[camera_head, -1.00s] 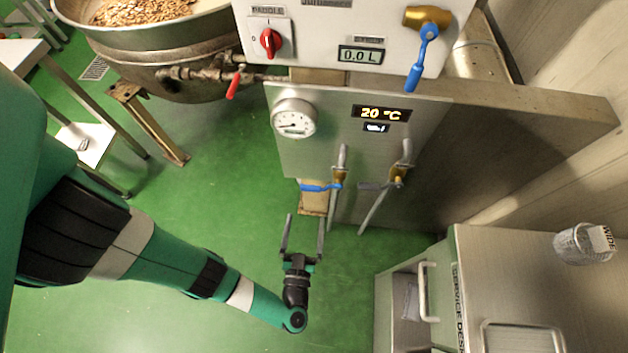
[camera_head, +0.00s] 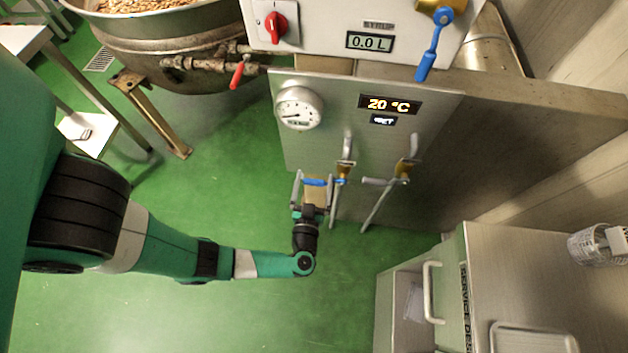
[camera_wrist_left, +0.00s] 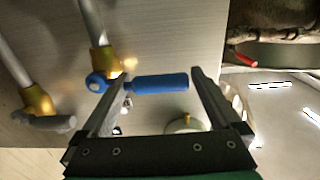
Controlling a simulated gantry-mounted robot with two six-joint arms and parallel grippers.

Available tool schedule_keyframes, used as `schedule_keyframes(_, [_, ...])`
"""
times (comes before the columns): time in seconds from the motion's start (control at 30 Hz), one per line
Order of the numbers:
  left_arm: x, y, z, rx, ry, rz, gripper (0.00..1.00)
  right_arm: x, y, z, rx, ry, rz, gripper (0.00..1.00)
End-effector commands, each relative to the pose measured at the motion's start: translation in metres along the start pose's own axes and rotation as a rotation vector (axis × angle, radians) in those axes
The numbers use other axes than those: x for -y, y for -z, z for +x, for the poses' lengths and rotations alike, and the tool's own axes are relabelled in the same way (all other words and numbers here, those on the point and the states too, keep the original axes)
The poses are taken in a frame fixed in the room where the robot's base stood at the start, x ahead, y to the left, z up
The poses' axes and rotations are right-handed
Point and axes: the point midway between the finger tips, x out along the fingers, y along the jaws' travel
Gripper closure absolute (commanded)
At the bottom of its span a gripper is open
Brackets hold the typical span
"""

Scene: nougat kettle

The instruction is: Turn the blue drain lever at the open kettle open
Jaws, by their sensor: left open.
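A blue lever (camera_head: 315,182) points left from the brass valve (camera_head: 345,170) on the left pipe under the temperature panel. My left gripper (camera_head: 314,180) is open, with its fingertips on either side of this lever in the head view. In the left wrist view the blue handle (camera_wrist_left: 160,82) lies crosswise between the open fingers (camera_wrist_left: 154,80); I cannot tell whether either touches it. The open kettle (camera_head: 165,45) stands at the upper left, with a red lever (camera_head: 238,75) on its pipe. My right gripper is not in view.
A grey lever (camera_head: 378,181) sits on the neighbouring valve to the right. Another blue lever (camera_head: 431,58) hangs from the upper control box (camera_head: 335,22). A steel service cabinet (camera_head: 515,270) stands at the lower right. Green floor (camera_head: 220,180) is clear left of the gripper.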

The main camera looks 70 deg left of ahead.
Motion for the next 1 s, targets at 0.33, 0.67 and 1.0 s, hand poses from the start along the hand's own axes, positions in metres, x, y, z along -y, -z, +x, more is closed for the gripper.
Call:
schedule_keyframes(0.33, [0.0000, 0.0001, -0.0004, 0.000, 0.000, -0.001, 0.49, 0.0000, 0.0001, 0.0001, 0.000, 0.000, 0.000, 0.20])
schedule_keyframes(0.67, [0.0000, 0.0001, -0.0004, 0.000, 0.001, -0.001, 1.00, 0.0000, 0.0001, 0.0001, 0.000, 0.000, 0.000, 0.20])
schedule_keyframes(1.0, [0.0033, -0.0010, 0.0004, 0.000, 0.008, -0.012, 1.00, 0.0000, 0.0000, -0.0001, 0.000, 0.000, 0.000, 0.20])
